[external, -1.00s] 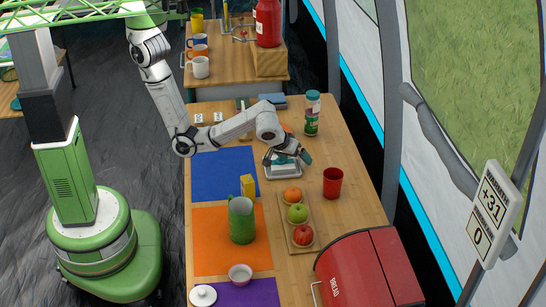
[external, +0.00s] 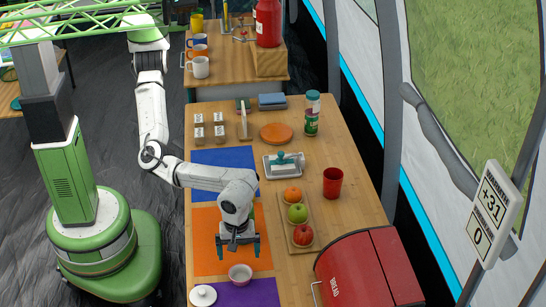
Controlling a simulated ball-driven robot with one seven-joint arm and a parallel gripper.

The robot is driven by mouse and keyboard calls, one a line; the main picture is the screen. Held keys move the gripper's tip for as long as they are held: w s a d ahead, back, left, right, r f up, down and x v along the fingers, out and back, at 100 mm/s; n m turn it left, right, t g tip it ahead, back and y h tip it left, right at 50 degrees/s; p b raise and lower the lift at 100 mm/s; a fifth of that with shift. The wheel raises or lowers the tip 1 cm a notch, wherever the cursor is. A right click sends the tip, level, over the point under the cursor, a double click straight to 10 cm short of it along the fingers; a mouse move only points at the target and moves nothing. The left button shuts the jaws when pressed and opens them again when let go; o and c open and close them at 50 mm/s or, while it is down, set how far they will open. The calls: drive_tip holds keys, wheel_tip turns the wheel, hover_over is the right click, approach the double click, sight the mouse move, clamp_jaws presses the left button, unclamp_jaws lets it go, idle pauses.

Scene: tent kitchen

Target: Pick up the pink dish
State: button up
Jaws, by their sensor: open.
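The pink dish (external: 240,278) is a small round bowl near the front edge of the orange mat (external: 208,262), where that mat meets the purple mat (external: 262,293). My gripper (external: 239,254) points down with its fingers spread apart and nothing seen between them. It is just behind the dish in the picture and seems to be above table height. I cannot tell its exact height over the dish. My arm hides the green jug and the yellow block.
A white lidded pot (external: 203,296) stands close left of the dish. A wooden tray (external: 289,240) with fruit and a red bread bin (external: 365,275) are to the right. A butter dish (external: 285,165), red cup (external: 333,182) and blue mat (external: 208,158) lie farther back.

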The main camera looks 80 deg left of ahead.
sight(241, 278)
wheel_tip(241, 278, down, 10)
drive_tip(key=shift+d+r+b, duration=0.1)
drive_tip(key=shift+r+b, duration=0.1)
drive_tip(key=shift+b, duration=0.15)
drive_tip(key=shift+c, duration=0.3)
drive_tip(key=c, duration=1)
drive_tip(key=shift+r, duration=0.15)
